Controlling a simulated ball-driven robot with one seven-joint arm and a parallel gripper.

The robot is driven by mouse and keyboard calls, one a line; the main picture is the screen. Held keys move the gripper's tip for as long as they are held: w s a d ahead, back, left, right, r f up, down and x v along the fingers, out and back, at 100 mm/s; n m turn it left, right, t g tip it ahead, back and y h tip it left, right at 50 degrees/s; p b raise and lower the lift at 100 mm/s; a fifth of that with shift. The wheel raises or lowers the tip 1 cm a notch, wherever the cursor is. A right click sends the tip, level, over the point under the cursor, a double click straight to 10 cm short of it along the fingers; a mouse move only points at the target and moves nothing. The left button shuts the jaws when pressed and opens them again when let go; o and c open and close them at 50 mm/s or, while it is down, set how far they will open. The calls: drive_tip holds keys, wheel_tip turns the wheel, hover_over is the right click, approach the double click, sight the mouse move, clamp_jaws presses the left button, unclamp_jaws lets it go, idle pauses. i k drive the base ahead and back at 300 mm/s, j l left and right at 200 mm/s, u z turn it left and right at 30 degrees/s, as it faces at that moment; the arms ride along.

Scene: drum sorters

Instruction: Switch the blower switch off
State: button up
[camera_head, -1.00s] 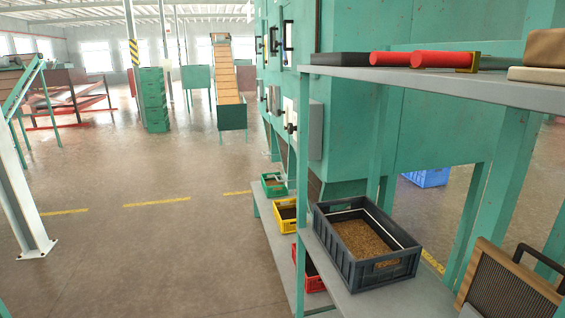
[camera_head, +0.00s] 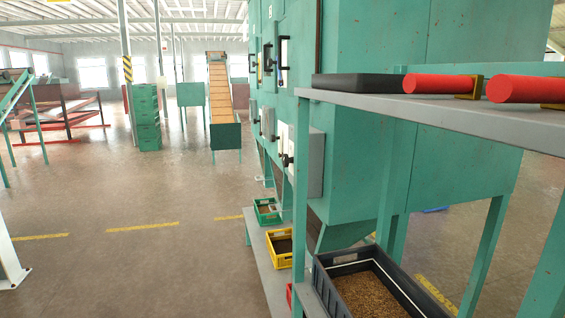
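No part of my gripper shows in the view. Green sorter machines (camera_head: 360,190) stand in a row at the centre right. A light grey box (camera_head: 312,165) with a dark knob or handle (camera_head: 287,160) is mounted on the side of the nearest one. A smaller, similar grey box (camera_head: 268,124) shows on a machine farther back. I cannot tell whether either is the blower switch, nor which position it is in. Dark handles (camera_head: 283,61) sit higher on the machine faces.
Below are a dark crate of grain (camera_head: 330,290), a yellow crate (camera_head: 272,254) and a green crate (camera_head: 259,217). Open floor (camera_head: 130,260) lies to the left.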

sight(286, 161)
drive_tip(key=i+u, duration=0.3)
drive_tip(key=i, duration=0.55)
drive_tip(key=j, duration=0.1)
